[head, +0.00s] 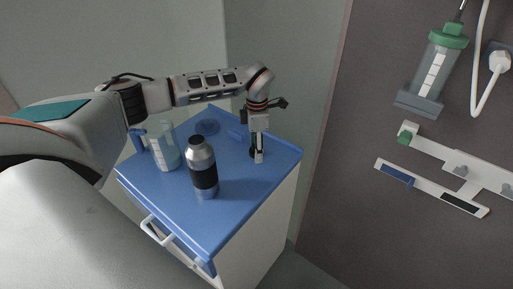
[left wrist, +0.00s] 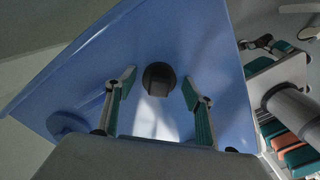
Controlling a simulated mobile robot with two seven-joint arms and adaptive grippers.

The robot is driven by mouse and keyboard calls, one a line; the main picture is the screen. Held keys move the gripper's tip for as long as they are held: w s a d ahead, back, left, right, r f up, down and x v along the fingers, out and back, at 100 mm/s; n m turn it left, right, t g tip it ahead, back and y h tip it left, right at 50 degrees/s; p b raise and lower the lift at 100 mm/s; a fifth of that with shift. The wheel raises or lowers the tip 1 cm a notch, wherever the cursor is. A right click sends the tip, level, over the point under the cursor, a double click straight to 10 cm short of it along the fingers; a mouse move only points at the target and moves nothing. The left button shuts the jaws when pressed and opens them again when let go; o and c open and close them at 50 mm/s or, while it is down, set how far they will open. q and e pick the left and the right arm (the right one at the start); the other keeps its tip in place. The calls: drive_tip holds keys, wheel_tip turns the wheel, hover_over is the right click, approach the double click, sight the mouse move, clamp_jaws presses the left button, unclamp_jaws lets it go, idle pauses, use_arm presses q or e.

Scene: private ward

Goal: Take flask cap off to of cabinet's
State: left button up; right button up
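The cabinet has a blue top (head: 232,190), which fills much of the left wrist view (left wrist: 215,60). A small dark flask cap (left wrist: 159,76) lies on it. My left gripper (left wrist: 158,90) is open, with the cap seen between its two green-padded fingers and no visible contact. In the head view my left gripper (head: 258,158) points down over the back right of the top and mostly hides the cap. A silver flask with a black band (head: 203,172) stands upright near the front of the top. My right gripper is not in view.
A clear measuring jug (head: 164,150) stands left of the flask. The cabinet has a white front handle (head: 157,232). A bed (head: 60,220) is at the left. Wall equipment (head: 435,70) hangs at the right.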

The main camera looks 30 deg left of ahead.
use_arm(q)
wheel_tip(320, 180, up, 17)
drive_tip(key=shift+p, duration=0.4)
idle(0.5)
drive_tip(key=shift+f, duration=0.1)
idle(0.4)
